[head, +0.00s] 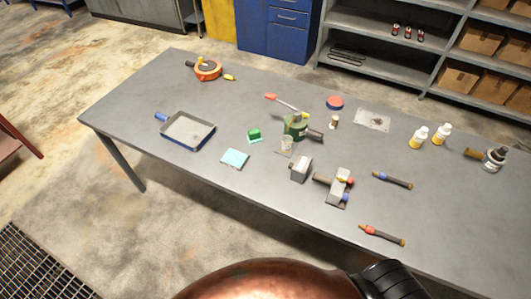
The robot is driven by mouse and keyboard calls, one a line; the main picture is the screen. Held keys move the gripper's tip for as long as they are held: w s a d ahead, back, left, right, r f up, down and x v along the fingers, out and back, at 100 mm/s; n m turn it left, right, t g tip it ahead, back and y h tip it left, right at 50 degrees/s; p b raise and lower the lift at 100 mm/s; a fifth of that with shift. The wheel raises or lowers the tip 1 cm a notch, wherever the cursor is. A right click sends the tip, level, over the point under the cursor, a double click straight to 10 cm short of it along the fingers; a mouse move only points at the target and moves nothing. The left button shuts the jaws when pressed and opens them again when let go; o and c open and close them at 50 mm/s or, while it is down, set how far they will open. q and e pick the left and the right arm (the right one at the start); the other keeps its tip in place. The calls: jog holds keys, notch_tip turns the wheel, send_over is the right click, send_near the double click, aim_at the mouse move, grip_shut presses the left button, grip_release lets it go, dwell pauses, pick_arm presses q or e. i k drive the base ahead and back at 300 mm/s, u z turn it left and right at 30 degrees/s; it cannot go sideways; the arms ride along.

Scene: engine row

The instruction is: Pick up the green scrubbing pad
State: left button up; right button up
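A small bright green block with a paler green base (254,135) lies near the middle of the grey table; it looks like the green scrubbing pad. A flat pale teal square (235,158) lies just in front of it and to the left, apart from it. Neither of my grippers is in view.
On the table (130,110), a blue-handled tray (187,132) is left of the pad. A dark green pot (296,127) and a small clear cup (287,143) are close on its right. A grey block (300,168) and several tools are farther right. The table's front left is clear.

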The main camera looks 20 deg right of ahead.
aim_at(254, 135)
jog(key=z, duration=0.8)
